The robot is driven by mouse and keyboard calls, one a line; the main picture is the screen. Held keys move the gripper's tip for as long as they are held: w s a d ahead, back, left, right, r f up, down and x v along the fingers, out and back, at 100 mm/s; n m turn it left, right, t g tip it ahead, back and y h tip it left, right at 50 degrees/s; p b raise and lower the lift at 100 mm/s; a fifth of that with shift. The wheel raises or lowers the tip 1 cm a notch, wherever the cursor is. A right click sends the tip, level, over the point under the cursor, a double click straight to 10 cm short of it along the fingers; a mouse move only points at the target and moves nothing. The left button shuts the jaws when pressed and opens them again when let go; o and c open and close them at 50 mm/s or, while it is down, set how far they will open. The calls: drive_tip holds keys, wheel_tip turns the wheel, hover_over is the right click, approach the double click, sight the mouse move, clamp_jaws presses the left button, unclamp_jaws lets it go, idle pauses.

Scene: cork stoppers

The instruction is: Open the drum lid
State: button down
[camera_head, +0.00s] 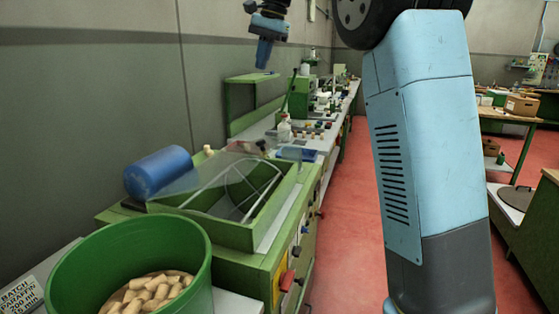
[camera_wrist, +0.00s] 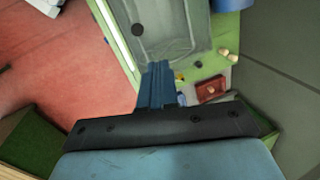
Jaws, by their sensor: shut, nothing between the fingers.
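A green machine housing (camera_head: 207,232) holds a drum (camera_head: 247,203), whose pale rim shows through a clear lid (camera_head: 192,184). The lid spans the top of the housing; I cannot tell whether it lies fully flat. My gripper (camera_head: 263,64) hangs in the air above and beyond the housing, fingers pointing down. In the wrist view, my gripper's blue fingers (camera_wrist: 157,70) are together and empty, overlapping the lid's near edge in the picture.
A blue cylinder (camera_head: 158,172) sits at the housing's left end. A green bucket of corks (camera_head: 190,248) stands in front. A bench (camera_head: 325,137) with bottles runs along the wall behind.

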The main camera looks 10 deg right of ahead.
drive_tip(key=s+d+f+n+t, duration=0.1)
drive_tip(key=s+d+f+n, duration=0.15)
drive_tip(key=s+d, duration=0.6)
drive_tip(key=s+d+f+n+t, duration=0.1)
drive_tip(key=s+d+f, duration=0.3)
drive_tip(key=s, duration=0.7)
drive_tip(key=s+d+f+g, duration=0.1)
drive_tip(key=s+d+f, duration=0.1)
drive_tip(key=s+f, duration=1.3)
drive_tip(key=w+a+f+m+g+y, duration=0.5)
drive_tip(key=w+a+f+m+y, duration=0.1)
drive_tip(key=w+a+f+y, duration=0.25)
drive_tip(key=w+d+f+m+t+y, duration=0.3)
drive_tip(key=w+d+m+t+y, duration=0.15)
drive_tip(key=w+m+t, duration=0.35)
drive_tip(key=w+d+f+m+t+y, duration=0.3)
drive_tip(key=w+m+t+y, duration=0.25)
drive_tip(key=w, duration=0.35)
drive_tip(key=d+r+x, duration=0.1)
drive_tip(key=x, duration=1.2)
drive_tip(key=shift+r+m+g+h, duration=0.3)
drive_tip(key=shift+g+h, duration=0.05)
drive_tip(key=shift+h, duration=0.1)
